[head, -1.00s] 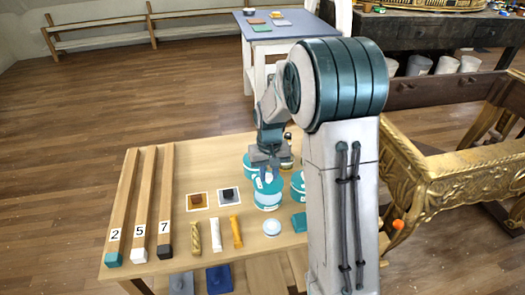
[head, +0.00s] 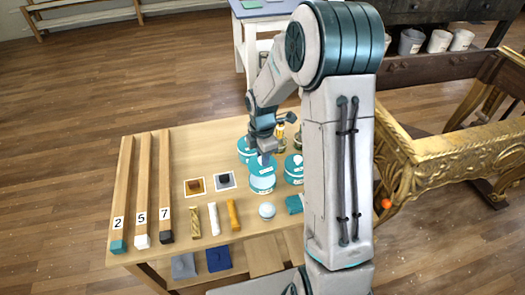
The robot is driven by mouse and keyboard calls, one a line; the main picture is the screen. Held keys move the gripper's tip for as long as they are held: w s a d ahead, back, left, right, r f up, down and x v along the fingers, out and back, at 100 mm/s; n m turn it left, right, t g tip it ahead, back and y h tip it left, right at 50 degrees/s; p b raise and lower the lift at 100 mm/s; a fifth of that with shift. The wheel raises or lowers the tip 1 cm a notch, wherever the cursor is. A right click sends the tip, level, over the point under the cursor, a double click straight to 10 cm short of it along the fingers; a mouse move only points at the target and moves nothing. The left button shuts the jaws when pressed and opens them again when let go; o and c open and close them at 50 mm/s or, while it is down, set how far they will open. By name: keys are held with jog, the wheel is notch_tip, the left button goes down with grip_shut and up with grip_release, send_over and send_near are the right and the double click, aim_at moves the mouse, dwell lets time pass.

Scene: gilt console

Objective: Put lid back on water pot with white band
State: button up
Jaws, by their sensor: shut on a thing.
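The water pot with white band (head: 262,184) stands on the wooden table among other teal pots. Its teal lid (head: 262,168) is right at or just over its top; I cannot tell whether the lid rests on the rim. My gripper (head: 264,157) points down above the pot, shut on the lid. The fingertips are small and partly merge with the lid.
Other teal pots stand close by at the left (head: 245,153) and right (head: 293,170). Numbered wooden bars and small cards occupy the table's left. A gilt console (head: 450,150) stands at the right.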

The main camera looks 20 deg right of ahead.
jog(key=n, duration=0.3)
jog(key=shift+s+r+n+p, duration=0.1)
jog(key=shift+r+n+p, duration=0.05)
jog(key=shift+n+p, duration=0.15)
notch_tip(320, 180, down, 5)
jog(key=b, duration=0.4)
jog(key=shift+f+b, duration=0.55)
jog(key=shift+f, duration=0.2)
jog(key=shift+p, duration=0.3)
dwell(0.4)
jog(key=shift+f, duration=0.15)
dwell(1.3)
